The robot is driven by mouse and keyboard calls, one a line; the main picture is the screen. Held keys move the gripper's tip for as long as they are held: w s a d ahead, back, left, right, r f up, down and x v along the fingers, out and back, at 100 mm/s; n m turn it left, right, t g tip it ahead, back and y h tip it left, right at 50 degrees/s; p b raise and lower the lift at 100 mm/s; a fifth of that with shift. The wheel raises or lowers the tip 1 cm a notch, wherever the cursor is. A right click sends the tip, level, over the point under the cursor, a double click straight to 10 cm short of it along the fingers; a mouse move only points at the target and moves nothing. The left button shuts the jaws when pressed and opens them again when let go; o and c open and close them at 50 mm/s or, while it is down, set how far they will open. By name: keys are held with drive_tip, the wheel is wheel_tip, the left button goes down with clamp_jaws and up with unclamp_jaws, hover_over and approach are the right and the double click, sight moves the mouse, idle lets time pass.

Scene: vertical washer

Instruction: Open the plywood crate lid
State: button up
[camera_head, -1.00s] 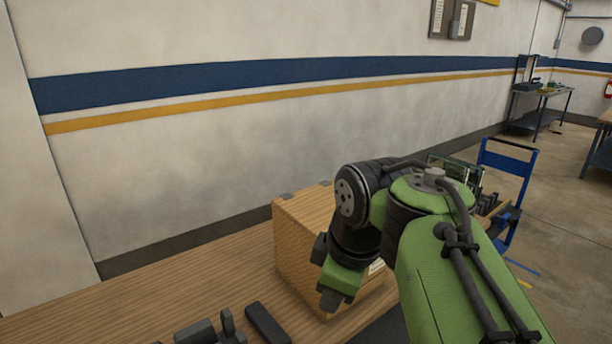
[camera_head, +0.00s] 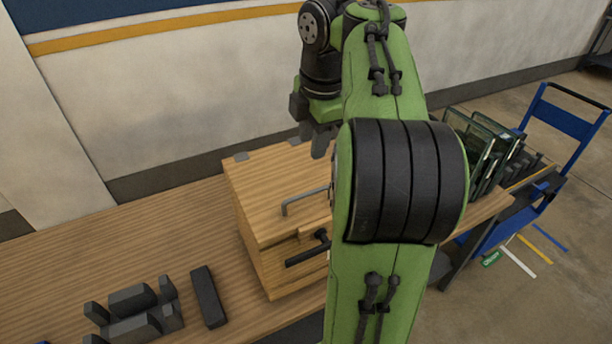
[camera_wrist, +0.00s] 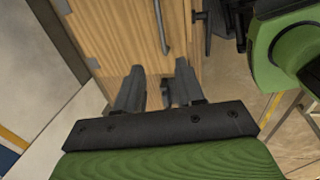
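The plywood crate (camera_head: 255,225) stands on the wooden bench, its lid (camera_head: 265,180) lying closed on top. A grey bar handle (camera_head: 303,200) is on the lid near its front edge; it also shows in the wrist view (camera_wrist: 161,28). A black T-shaped latch handle (camera_head: 308,250) is on the crate's front. My gripper (camera_head: 320,142) is above the back part of the lid, pointing down. In the wrist view its two fingers (camera_wrist: 158,78) are apart with no handle between them. My arm hides the crate's right side.
Dark grey blocks and a fixture (camera_head: 135,312) lie on the bench left of the crate, beside a black bar (camera_head: 208,297). Glass-like panels in a rack (camera_head: 490,150) and a blue cart (camera_head: 565,125) stand right.

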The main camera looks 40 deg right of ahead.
sight(304, 194)
drive_tip(key=w+f+b, duration=0.1)
drive_tip(key=f+b, duration=0.2)
drive_tip(key=f, duration=0.2)
drive_tip(key=w+f+b, duration=0.1)
drive_tip(key=f+b, duration=0.3)
drive_tip(key=f, duration=0.1)
drive_tip(key=f+b, duration=0.4)
drive_tip(key=f, duration=0.1)
drive_tip(key=shift+w+d+f, duration=0.15)
drive_tip(key=shift+w, duration=0.25)
drive_tip(key=shift+c, duration=0.2)
clamp_jaws()
